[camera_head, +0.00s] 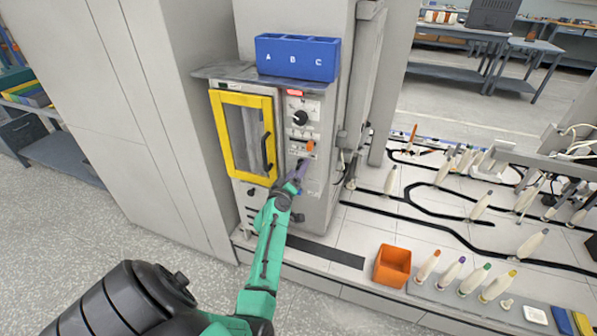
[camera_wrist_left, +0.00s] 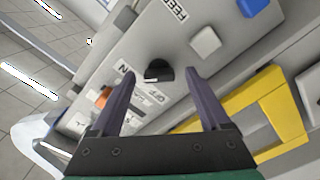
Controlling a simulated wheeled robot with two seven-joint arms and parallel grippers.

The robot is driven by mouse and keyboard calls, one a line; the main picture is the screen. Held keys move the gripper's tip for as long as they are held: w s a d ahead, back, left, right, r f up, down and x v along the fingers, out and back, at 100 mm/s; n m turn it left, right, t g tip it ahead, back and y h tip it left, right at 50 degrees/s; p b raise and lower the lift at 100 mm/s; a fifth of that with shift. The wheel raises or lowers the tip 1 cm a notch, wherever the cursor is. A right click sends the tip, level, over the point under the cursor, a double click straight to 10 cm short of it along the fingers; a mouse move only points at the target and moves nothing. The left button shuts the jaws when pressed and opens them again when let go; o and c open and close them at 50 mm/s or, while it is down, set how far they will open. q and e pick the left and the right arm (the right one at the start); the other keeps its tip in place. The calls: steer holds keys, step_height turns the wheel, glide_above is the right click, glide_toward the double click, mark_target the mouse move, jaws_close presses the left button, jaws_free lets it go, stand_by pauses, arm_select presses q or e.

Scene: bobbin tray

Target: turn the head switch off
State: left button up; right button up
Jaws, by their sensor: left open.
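A small black switch knob (camera_wrist_left: 158,70) sits on the grey panel in the left wrist view, with what looks like ON and OFF lettering beside it; its head label cannot be read. My left gripper (camera_wrist_left: 164,98) is open, its two dark fingers on either side of the knob in that picture; contact cannot be told. In the head view my left gripper (camera_head: 302,163) is at the machine's control panel, below an orange lever (camera_head: 310,146), and covers part of the panel. A larger black dial (camera_head: 300,118) is higher up. My right gripper is out of view.
A yellow-framed door (camera_head: 226,95) with a black handle is left of the panel. A blue A B C bin (camera_head: 298,58) stands on top. A pale button (camera_wrist_left: 205,40) is near the knob. An orange box (camera_head: 392,266) and several bobbins stand at the right.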

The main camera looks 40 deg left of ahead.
arm_select(q)
steer(key=shift+w+a, duration=0.1)
steer(key=shift+w, duration=0.1)
jaws_close()
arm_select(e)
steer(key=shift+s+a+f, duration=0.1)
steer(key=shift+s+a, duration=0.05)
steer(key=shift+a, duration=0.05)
arm_select(q)
steer(key=shift+n, duration=0.4)
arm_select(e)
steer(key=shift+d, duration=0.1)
arm_select(q)
steer(key=shift+n+p, duration=1.15)
steer(key=shift+n, duration=6.45)
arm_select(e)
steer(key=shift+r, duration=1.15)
